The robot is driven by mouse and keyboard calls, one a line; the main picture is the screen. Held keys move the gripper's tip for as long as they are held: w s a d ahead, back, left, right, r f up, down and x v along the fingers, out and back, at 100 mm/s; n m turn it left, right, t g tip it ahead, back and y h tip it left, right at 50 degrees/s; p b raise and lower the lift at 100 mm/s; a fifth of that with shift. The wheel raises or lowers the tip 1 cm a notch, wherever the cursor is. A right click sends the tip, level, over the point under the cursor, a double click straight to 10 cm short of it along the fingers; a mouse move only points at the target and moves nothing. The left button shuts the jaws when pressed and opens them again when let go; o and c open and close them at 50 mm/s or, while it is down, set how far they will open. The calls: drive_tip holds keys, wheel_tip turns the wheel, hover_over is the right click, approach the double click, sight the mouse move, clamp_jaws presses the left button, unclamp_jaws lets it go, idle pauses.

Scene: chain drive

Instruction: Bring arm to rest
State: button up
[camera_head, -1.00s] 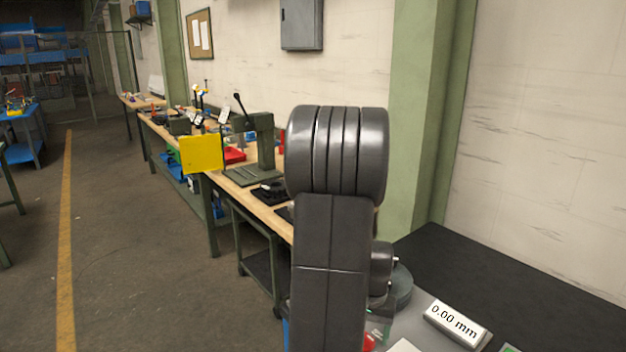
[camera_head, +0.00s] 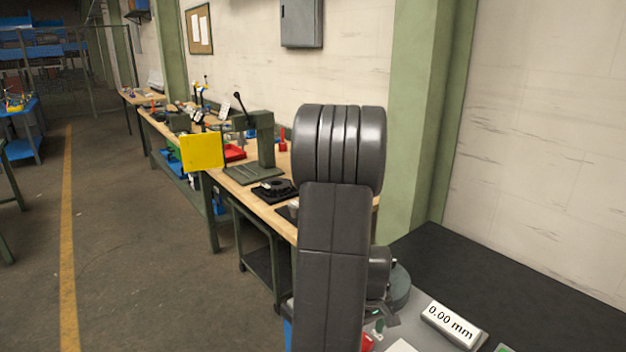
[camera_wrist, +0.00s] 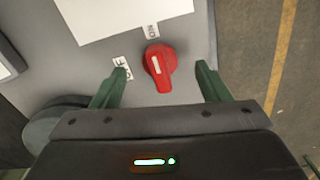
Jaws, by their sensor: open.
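My arm stands in the middle of the head view, its dark links upright in front of the benches. My gripper (camera_wrist: 155,85) shows in the wrist view with its two green fingers apart and nothing between them in their grip. Beyond and between the fingertips is a red rotary knob (camera_wrist: 160,66) on a grey panel (camera_wrist: 90,70), with small white labels beside it. One label (camera_wrist: 122,66) seems to read OFF. I cannot tell the distance from fingertips to knob.
A wooden workbench (camera_head: 225,183) runs along the wall with a green press (camera_head: 262,145), a yellow plate (camera_head: 201,151) and a red tray (camera_head: 234,153). A display reading 0.00 mm (camera_head: 450,322) lies at lower right. The floor (camera_head: 130,250) at left is clear.

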drive_tip(key=shift+n+p, duration=0.35)
drive_tip(key=shift+n, duration=0.65)
drive_tip(key=shift+r, duration=0.1)
